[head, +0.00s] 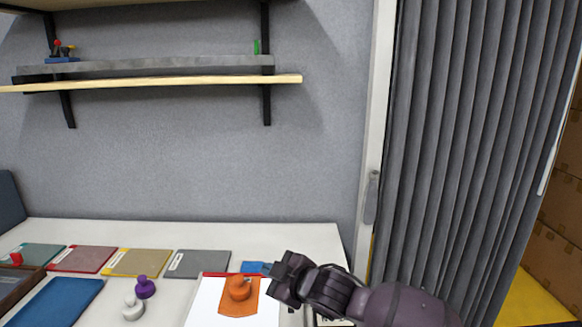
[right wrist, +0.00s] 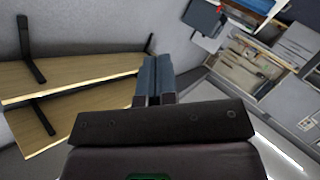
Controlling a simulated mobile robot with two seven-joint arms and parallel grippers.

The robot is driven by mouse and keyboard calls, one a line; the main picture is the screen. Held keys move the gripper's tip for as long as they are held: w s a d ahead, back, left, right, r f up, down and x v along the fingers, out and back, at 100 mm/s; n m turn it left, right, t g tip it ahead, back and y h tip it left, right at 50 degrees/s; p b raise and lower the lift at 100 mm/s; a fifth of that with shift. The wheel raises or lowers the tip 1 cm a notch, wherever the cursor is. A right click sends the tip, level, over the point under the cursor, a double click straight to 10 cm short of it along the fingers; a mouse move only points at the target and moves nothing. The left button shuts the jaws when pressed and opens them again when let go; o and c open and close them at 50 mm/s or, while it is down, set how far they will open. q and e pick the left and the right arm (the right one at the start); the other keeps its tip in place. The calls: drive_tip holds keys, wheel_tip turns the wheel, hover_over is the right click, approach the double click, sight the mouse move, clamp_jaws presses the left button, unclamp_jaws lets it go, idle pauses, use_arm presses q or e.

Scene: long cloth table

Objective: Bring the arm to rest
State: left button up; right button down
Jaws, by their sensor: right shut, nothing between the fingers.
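My right gripper (head: 268,269) shows at the lower middle of the head view, with its dark purple arm coming in from the lower right. It is beside an orange knobbed object (head: 239,288) on the white table and looks apart from it. In the right wrist view the two blue-grey fingers (right wrist: 154,80) are together with nothing between them. My left gripper does not show.
The white table (head: 300,236) carries several coloured flat pads, a purple knobbed piece (head: 145,287) and a white one (head: 132,307). A wooden shelf (head: 180,81) hangs on the wall above. A grey pleated curtain (head: 465,130) stands right of the table.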

drive_tip(key=s+d+f+m+t+h, duration=0.2)
drive_tip(key=s+d+f+m, duration=0.15)
drive_tip(key=d, duration=0.35)
drive_tip(key=s+d+f+m+t+h+b, duration=0.1)
drive_tip(key=s+d+f+m+t+h, duration=0.15)
drive_tip(key=d+f+m, duration=0.4)
drive_tip(key=s+d+f+m+t+h, duration=0.1)
drive_tip(key=s+d+f+m+h, duration=0.2)
drive_tip(key=d, duration=0.5)
drive_tip(key=s+d+f+m+g+h, duration=0.1)
drive_tip(key=s+d+f+g, duration=0.1)
drive_tip(key=s+d+f, duration=0.3)
drive_tip(key=s+d+f+m+g+h+b, duration=0.1)
drive_tip(key=s+d+f+g+h, duration=0.1)
drive_tip(key=s+d+f, duration=0.3)
drive_tip(key=s+f, duration=0.4)
drive_tip(key=s, duration=0.5)
drive_tip(key=shift+s+d+f+m, duration=0.2)
drive_tip(key=shift+s+f+m, duration=0.1)
drive_tip(key=shift+f, duration=0.1)
